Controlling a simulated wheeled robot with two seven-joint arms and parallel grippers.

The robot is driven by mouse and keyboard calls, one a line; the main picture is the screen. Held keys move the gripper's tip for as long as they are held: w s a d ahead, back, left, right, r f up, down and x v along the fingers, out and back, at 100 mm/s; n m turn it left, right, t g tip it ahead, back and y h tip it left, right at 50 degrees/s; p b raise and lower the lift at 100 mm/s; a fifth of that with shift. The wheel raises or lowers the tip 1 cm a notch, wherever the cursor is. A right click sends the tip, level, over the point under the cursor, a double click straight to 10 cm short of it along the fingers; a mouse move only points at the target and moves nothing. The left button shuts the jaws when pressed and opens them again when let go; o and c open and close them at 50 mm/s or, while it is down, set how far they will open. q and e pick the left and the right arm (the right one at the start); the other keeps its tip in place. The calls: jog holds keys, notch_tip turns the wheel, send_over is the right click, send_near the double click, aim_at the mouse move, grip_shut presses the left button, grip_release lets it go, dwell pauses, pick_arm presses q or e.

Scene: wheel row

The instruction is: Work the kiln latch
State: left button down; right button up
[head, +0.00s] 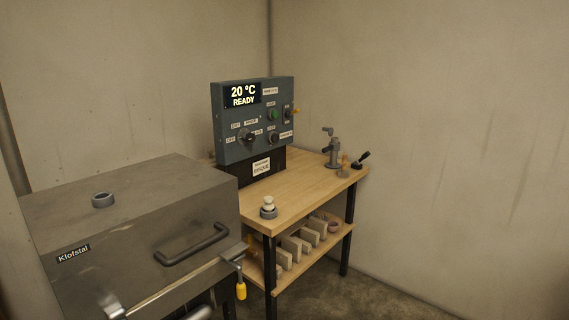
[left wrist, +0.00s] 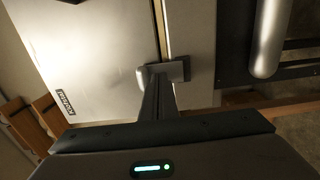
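The kiln (head: 140,195) is a grey metal box at the left of the head view, its lid down. Its latch lever (head: 240,270) has a yellow grip and hangs down at the right front corner. A silver fitting (head: 115,311) sits lower left on the front, at the picture's edge; it also shows in the left wrist view (left wrist: 178,71). My left gripper (left wrist: 158,85) appears only in the wrist view. Its dark fingers look together, overlapping the fitting; I cannot tell whether they touch it. The yellow grip is outside that view. My right gripper is not visible.
A lid handle (head: 192,243) and a grey ring (head: 103,200) are on the lid. A silver bar (left wrist: 270,40) runs along the front. A wooden workbench (head: 300,195) with a control panel (head: 253,118) reading 20 °C READY stands to the right. Some floor beyond is clear.

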pick_arm(q)
jog(key=p+v, duration=0.2)
jog(key=v, duration=0.5)
dwell(0.5)
